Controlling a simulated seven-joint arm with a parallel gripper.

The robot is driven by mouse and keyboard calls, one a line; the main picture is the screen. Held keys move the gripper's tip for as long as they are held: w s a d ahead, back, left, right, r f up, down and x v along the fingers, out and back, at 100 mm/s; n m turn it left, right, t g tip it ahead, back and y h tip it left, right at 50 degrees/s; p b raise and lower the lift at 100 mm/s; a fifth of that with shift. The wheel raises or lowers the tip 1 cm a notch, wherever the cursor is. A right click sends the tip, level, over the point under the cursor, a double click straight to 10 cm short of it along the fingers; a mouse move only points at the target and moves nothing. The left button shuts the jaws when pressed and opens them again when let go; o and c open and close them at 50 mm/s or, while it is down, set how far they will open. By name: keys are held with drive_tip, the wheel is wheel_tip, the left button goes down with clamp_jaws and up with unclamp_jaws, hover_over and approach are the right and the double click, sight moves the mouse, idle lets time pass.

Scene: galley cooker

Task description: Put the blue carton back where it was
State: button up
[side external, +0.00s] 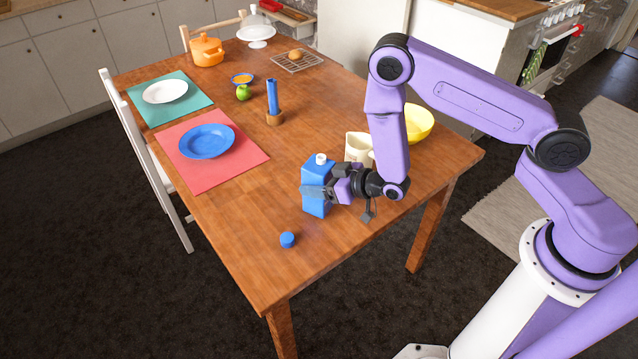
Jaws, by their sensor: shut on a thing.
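The blue carton (317,174) with a white cap stands upright near the right front part of the wooden table. My gripper (318,191) comes at it from the right and is shut on its lower half. One finger shows across the carton's near face; the other is hidden behind it. I cannot tell whether the carton's base touches the table.
A small blue cap-like piece (288,239) lies in front of the carton. A cream mug (358,149) and a yellow bowl (418,124) stand behind my gripper. A blue plate (207,141) sits on a red mat (200,179) to the left. The table (245,215) is clear between mat and carton.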

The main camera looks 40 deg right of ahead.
drive_tip(key=shift+f, duration=0.55)
drive_tip(key=shift+f, duration=0.1)
drive_tip(key=o, duration=1.4)
drive_tip(key=shift+c, duration=0.2)
drive_tip(key=v, duration=1.2)
